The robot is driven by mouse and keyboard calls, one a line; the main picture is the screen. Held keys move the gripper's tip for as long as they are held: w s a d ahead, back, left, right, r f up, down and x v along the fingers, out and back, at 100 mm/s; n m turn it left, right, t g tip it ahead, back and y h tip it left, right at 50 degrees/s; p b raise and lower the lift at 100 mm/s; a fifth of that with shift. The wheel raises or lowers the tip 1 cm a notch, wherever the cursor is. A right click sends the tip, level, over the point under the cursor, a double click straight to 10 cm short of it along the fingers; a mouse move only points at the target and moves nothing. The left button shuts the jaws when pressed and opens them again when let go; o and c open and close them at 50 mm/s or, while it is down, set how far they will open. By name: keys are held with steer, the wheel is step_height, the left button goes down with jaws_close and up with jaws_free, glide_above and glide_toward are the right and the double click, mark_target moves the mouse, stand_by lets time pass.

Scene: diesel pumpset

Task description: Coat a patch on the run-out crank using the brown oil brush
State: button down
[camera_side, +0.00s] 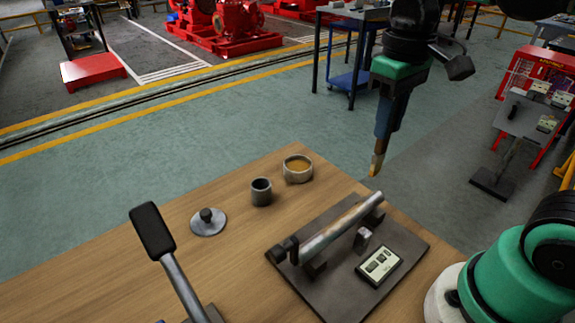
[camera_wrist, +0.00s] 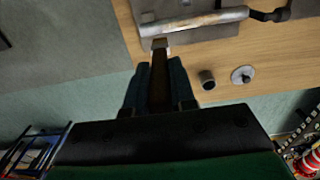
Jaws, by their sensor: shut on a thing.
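The run-out crank (camera_side: 340,225) is a grey metal shaft with brownish patches, resting across supports on a dark plate (camera_side: 400,237). Its shaft (camera_wrist: 195,20) also shows at the top of the wrist view. My gripper (camera_side: 384,132) is shut on the brown oil brush (camera_side: 378,158), which points down with its tip above the far right end of the crank. A visible gap separates them in the side view. In the wrist view the brush (camera_wrist: 159,80) stands between my two fingers (camera_wrist: 158,68), its pale tip appearing near the shaft. A round pot (camera_side: 298,168) holds amber liquid.
A dark cup (camera_side: 261,191) and a knobbed disc (camera_side: 208,222) stand left of the plate. A display unit (camera_side: 380,265) lies on the plate. A black-headed tool (camera_side: 153,231) rises at the front left. The wooden table (camera_side: 240,255) is bare between them.

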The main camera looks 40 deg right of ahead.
mark_target(379, 154)
step_height(379, 154, down, 6)
steer(key=shift+r, duration=0.1)
steer(key=shift+a, duration=1.1)
steer(key=shift+a+f, duration=0.2)
steer(key=shift+a, duration=3.95)
steer(key=shift+d, duration=5.1)
steer(key=shift+d+r, duration=0.15)
steer(key=shift+d, duration=0.1)
steer(key=shift+a+r, duration=0.1)
steer(key=shift+r, duration=3.85)
steer(key=shift+f, duration=0.15)
